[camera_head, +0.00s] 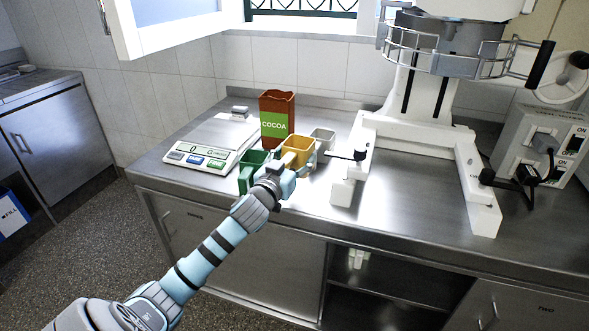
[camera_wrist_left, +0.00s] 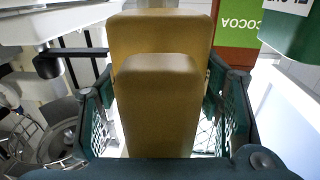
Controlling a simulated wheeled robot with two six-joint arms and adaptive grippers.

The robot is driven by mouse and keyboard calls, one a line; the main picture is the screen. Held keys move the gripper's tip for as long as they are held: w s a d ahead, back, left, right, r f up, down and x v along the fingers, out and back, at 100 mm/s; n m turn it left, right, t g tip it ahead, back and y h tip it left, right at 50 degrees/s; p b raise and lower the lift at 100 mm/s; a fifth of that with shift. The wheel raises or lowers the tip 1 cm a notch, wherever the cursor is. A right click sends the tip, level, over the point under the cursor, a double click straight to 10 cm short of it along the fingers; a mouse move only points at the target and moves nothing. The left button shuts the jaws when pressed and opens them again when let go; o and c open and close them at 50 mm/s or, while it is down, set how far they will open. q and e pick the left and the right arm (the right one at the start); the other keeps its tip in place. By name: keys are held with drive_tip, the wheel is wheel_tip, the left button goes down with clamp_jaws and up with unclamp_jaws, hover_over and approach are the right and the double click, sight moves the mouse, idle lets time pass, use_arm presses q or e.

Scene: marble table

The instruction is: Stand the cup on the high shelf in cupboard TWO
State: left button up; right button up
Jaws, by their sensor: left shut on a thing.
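A yellow-ochre cup (camera_head: 298,147) is on the steel counter beside a green cup and a grey cup. My left gripper (camera_head: 290,172) is shut on it. In the left wrist view the yellow cup (camera_wrist_left: 160,105) fills the space between the two green fingers (camera_wrist_left: 163,112). I cannot tell whether its base touches the counter. The door of cupboard TWO (camera_head: 520,312) is at the bottom right, under the counter, and looks shut. Its inside and high shelf are hidden. My right gripper is not in view.
A green cup (camera_head: 252,160), grey cup (camera_head: 323,138), cocoa box (camera_head: 277,122) and scale (camera_head: 210,150) stand close around. A large white mixer-like machine (camera_head: 430,90) stands right of the cup. An open shelf space (camera_head: 390,285) lies below the counter, left of cupboard TWO.

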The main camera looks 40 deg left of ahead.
use_arm(q)
wheel_tip(320, 180, up, 13)
drive_tip(key=p, duration=0.4)
drive_tip(key=s+d+r+m+h, duration=0.1)
drive_tip(key=d+r+m+h, duration=0.3)
drive_tip(key=d, duration=0.3)
drive_tip(key=s+d+f+m+g+h+p, duration=0.15)
drive_tip(key=s+d+m+h+p, duration=0.3)
drive_tip(key=s+d+h, duration=0.65)
drive_tip(key=s+d+f+y+p, duration=0.1)
drive_tip(key=s+d+f+p, duration=0.1)
drive_tip(key=s+d+f, duration=0.4)
drive_tip(key=s, duration=0.2)
drive_tip(key=shift+s+d+f+y, duration=0.15)
drive_tip(key=shift+s+d+y, duration=0.05)
drive_tip(key=shift+s+y, duration=0.2)
drive_tip(key=shift+w, duration=0.1)
